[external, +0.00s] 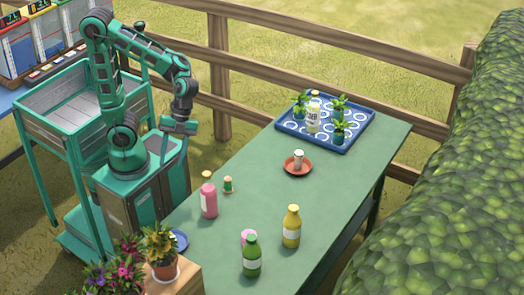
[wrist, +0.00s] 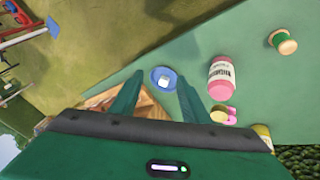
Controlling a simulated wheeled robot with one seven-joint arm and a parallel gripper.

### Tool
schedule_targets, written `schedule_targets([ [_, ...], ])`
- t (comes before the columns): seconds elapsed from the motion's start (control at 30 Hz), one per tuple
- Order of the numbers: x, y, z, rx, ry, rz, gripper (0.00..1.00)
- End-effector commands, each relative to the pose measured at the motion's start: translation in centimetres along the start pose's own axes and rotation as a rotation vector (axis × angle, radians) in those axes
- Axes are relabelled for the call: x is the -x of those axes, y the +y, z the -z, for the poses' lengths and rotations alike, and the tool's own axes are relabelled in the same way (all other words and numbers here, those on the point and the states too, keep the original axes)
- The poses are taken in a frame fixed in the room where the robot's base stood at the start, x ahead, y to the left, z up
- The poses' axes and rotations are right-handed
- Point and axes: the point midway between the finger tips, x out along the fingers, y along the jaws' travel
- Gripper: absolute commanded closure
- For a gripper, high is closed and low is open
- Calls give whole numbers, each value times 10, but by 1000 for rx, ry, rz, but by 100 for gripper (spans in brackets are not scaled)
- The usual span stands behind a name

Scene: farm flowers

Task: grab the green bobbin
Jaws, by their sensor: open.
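The green bobbin (external: 228,184) stands upright on the green table (external: 330,185), just right of a pink bottle (external: 209,199). It has pale tan ends and a green middle. In the wrist view the bobbin (wrist: 283,42) is at the upper right, well to the right of my fingers. My gripper (external: 177,138) is raised at the left of the table, apart from the bobbin. In the wrist view my gripper (wrist: 161,80) is open, with nothing held between its fingers.
A green bottle (external: 252,256), yellow bottle (external: 291,227) and pink item (external: 248,237) stand nearer the front. A terracotta saucer (external: 298,168) holds a small pale object. A blue tray (external: 350,140) bears plants and a bottle. A flowerpot (external: 163,270) stands at lower left.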

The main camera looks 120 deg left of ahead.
Motion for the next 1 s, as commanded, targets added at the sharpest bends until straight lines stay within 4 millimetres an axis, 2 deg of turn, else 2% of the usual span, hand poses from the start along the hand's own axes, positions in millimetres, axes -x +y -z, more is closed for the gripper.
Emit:
schedule_targets([
  [0.03,4,-13,-3,6,41,-9,58],
  [0.37,40,-77,-21,-49,338,3,58],
  [0.6,80,-120,-50,-86,570,98,58],
  [0.8,110,-143,-75,-111,714,198,58],
  [1.0,134,-157,-99,-127,811,288,58],
])
